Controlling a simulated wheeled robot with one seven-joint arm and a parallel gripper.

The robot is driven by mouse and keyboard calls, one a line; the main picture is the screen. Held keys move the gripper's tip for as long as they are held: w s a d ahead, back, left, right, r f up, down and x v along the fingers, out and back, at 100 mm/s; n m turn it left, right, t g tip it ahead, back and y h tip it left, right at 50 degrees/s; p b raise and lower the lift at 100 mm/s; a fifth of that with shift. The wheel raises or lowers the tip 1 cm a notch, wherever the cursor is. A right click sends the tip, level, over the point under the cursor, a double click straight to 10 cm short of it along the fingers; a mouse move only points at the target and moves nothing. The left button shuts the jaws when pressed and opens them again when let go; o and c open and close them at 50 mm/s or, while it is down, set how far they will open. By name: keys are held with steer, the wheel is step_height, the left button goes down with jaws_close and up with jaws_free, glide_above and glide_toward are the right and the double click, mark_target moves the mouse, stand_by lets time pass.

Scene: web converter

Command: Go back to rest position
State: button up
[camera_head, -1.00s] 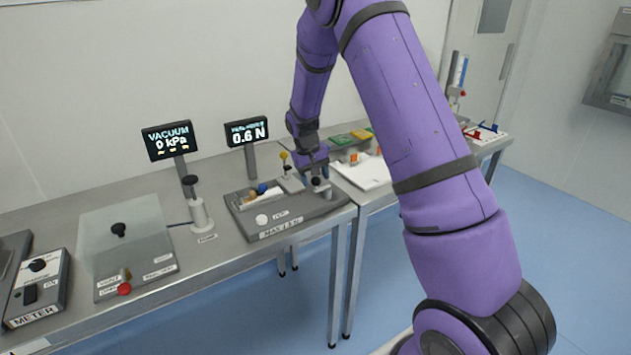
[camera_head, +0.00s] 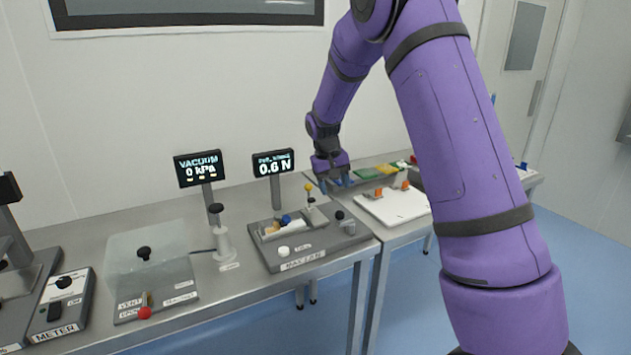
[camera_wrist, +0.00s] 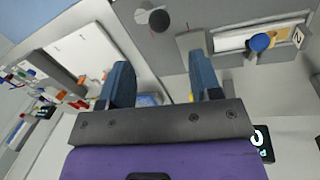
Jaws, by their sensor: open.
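My gripper (camera_head: 334,180) is raised above the table beside the right end of the grey peel-test fixture (camera_head: 345,238). In the wrist view my gripper (camera_wrist: 163,85) shows two blue fingers spread apart with nothing between them. The fixture's dark knob (camera_wrist: 159,20) and blue knob (camera_wrist: 260,42) show beyond the fingers. My purple arm reaches across the right half of the head view and hides part of the right table.
A vacuum display (camera_head: 199,168) and a force display (camera_head: 273,163) reading 0.6 N stand behind the fixture. A clear-lidded chamber (camera_head: 150,270) and a meter (camera_head: 62,305) are at left. A white board (camera_head: 395,208) lies on the right table.

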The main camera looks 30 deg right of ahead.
steer(key=s+a+r+t+y, duration=0.1)
steer(key=s+a+r+t, duration=0.15)
steer(key=s+r, duration=0.65)
steer(key=s+a+r+t+y, duration=0.1)
steer(key=s+a+r, duration=0.2)
steer(key=s+r, duration=0.6)
steer(key=s+a+r+n+t, duration=0.1)
steer(key=s+a, duration=0.1)
steer(key=s, duration=0.8)
steer(key=s+a+r+n+t, duration=0.1)
steer(key=s+a, duration=0.1)
steer(key=s, duration=0.8)
steer(key=shift+c, duration=0.2)
